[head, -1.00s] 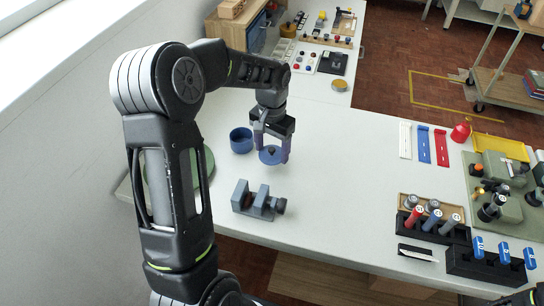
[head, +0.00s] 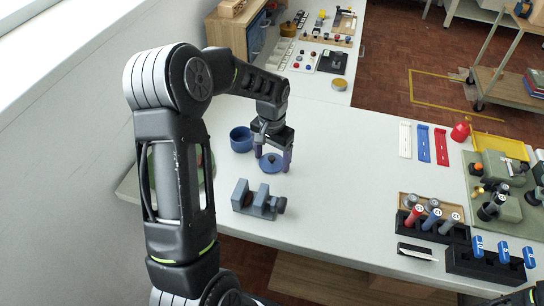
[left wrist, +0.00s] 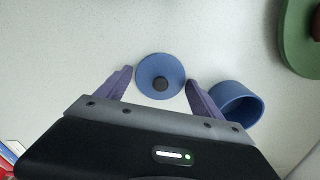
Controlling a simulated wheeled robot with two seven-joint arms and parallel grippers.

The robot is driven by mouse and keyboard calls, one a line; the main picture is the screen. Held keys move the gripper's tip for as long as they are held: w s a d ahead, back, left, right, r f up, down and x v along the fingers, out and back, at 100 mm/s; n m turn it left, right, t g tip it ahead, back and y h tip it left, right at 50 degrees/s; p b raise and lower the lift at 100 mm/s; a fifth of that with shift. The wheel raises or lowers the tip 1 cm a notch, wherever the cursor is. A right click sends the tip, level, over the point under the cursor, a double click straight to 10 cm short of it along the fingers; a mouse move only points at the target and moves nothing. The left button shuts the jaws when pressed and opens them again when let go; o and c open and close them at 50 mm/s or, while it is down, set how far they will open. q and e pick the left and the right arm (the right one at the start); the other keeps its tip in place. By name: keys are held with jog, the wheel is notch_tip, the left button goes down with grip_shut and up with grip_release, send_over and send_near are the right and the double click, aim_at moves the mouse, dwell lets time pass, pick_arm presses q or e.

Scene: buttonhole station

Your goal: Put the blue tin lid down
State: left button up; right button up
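The blue tin lid (head: 271,164) is a round disc with a dark knob, and it appears to lie flat on the white table. It also shows in the left wrist view (left wrist: 160,72), knob towards the camera. My left gripper (head: 273,160) points down over it. Its two purple fingers stand on either side of the lid, with a small gap on each side in the left wrist view, so it looks open. The open blue tin (head: 241,140) stands just left of the lid in the head view.
A grey vise-like block (head: 258,200) sits in front of the lid, near the table's front edge. The table (head: 345,165) to the right of the lid is clear up to the coloured strips and black racks.

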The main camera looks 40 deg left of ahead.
aim_at(272, 157)
pick_arm(q)
jog(key=shift+o, duration=1.1)
jog(key=shift+r, duration=0.15)
notch_tip(272, 157, up, 12)
jog(key=shift+b, duration=0.3)
jog(key=shift+s, duration=0.1)
